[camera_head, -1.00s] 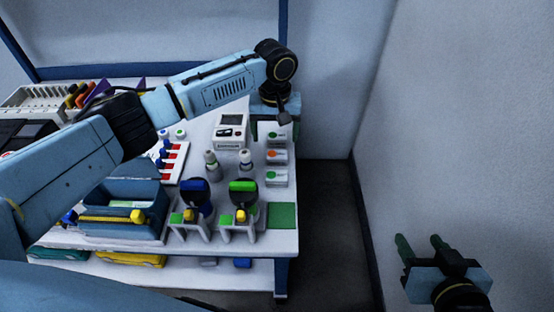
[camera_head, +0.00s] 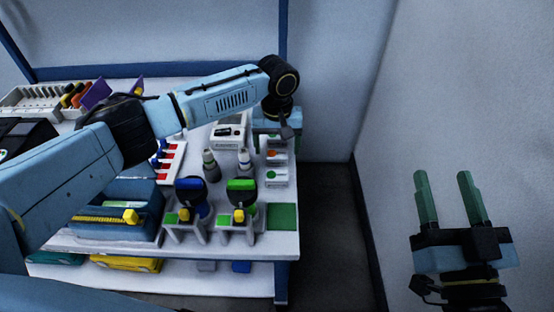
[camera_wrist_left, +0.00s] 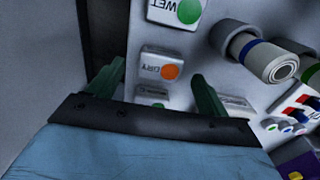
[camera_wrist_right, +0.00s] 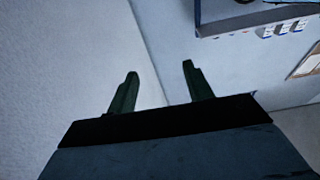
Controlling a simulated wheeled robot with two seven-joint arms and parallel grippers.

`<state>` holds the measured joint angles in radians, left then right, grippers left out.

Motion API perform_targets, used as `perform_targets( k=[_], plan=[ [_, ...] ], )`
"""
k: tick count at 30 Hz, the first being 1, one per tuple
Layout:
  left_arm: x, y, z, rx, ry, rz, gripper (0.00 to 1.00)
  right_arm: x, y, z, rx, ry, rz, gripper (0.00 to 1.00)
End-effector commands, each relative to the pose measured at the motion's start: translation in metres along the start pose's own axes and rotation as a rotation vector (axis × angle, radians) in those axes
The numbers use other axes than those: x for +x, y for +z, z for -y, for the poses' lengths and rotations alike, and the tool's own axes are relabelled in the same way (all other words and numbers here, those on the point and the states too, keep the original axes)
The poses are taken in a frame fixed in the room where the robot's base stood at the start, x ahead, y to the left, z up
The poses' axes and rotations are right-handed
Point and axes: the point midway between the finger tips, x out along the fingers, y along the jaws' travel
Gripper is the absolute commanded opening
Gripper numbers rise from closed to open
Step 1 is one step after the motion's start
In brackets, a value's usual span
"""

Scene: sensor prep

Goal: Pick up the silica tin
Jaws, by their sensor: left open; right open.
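Small white labelled boxes stand in a column at the table's right side. One with a green dot (camera_head: 276,178) is nearest, one with an orange dot (camera_head: 276,157) is behind it, and another is partly under my left gripper. In the left wrist view the orange-dot box (camera_wrist_left: 148,66) lies between the open fingers of my left gripper (camera_wrist_left: 157,72), apart from them; a further box (camera_wrist_left: 152,91) is partly hidden by the gripper body. I cannot tell which thing is the silica tin. My right gripper (camera_head: 443,180) is open and empty, off the table by the right wall.
Two stands with blue and green tops (camera_head: 241,185) are nearer, beside a green mat (camera_head: 282,217). A blue bin (camera_head: 150,228) is at left.

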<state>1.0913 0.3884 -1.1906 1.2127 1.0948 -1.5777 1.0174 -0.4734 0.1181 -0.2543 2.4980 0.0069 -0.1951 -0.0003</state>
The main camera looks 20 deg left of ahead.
Motion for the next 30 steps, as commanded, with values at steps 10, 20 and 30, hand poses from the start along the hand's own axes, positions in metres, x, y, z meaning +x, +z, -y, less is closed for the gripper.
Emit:
perform_targets(
  k=[10, 20, 30],
  plan=[
    [0.020, 0.000, 0.000, 0.000, -0.001, -0.001, 0.78, -0.004, -0.034, 0.006, 0.011, -0.014, -0.241, 0.51],
    [0.020, 0.000, 0.000, 0.000, -0.001, -0.001, 0.72, -0.004, -0.037, 0.006, 0.011, -0.015, -0.254, 0.51],
    [0.020, 0.000, 0.000, 0.000, 0.000, -0.001, 0.32, -0.004, -0.037, 0.006, 0.012, -0.015, -0.253, 0.51]
  ],
)
